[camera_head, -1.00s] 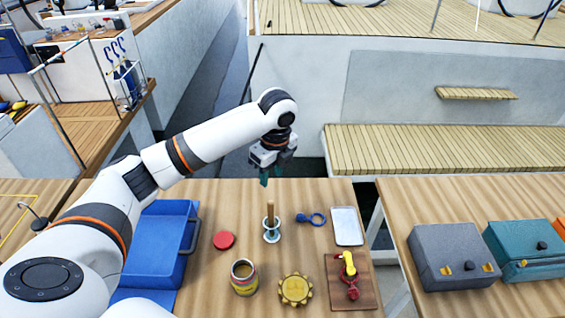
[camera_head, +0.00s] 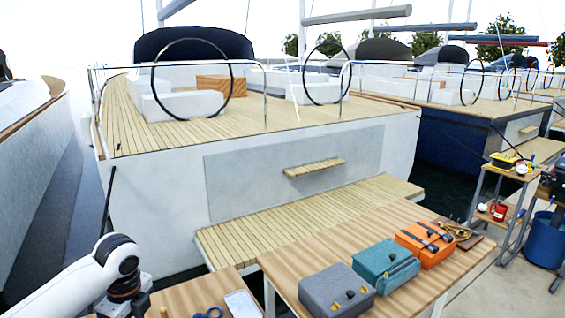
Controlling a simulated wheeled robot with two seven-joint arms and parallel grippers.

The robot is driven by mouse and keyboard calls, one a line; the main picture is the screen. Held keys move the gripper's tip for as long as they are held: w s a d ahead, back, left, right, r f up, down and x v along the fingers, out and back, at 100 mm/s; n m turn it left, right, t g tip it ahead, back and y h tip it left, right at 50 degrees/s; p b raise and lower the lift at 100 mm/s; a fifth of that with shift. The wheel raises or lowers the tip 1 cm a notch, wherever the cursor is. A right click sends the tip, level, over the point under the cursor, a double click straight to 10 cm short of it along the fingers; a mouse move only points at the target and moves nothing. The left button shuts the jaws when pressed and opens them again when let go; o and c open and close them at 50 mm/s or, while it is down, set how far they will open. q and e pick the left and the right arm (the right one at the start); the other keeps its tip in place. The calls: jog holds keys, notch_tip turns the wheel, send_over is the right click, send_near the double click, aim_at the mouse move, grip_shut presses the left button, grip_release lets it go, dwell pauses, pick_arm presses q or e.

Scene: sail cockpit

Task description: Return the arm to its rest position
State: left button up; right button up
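My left arm (camera_head: 85,280) comes in from the lower left, over the near corner of the left wooden table (camera_head: 190,293). Its wrist bends down at the end of the arm, and the gripper's fingertips are hidden or cut off at the bottom edge. I cannot tell whether that gripper is open or shut. My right arm and gripper are not in view.
A second table (camera_head: 408,213) holds a grey case (camera_head: 335,291), a teal case (camera_head: 386,264) and an orange case (camera_head: 425,243). A white tray (camera_head: 241,304) and a blue ring (camera_head: 208,313) lie at the bottom. A sailboat stern (camera_head: 290,170) stands behind; a blue bin (camera_head: 545,240) is at right.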

pick_arm(q)
jog(key=s+d+f+n+t+h, duration=0.25)
jog(key=s+d+f+n, duration=0.25)
jog(key=s+d+f, duration=0.85)
jog(key=s+a+n, duration=0.2)
jog(key=s+n, duration=1.1)
jog(key=s, duration=0.1)
notch_tip(320, 180, down, 25)
jog(key=b, duration=0.2)
jog(key=s+a+f+b, duration=0.1)
jog(key=s+f, duration=0.7)
jog(key=f, duration=0.2)
jog(key=s+a+f+g+y+b, duration=0.1)
jog(key=s+a+f, duration=0.1)
jog(key=s+f, duration=0.6)
notch_tip(320, 180, down, 3)
jog(key=shift+s+r, duration=0.1)
jog(key=shift+s, duration=0.15)
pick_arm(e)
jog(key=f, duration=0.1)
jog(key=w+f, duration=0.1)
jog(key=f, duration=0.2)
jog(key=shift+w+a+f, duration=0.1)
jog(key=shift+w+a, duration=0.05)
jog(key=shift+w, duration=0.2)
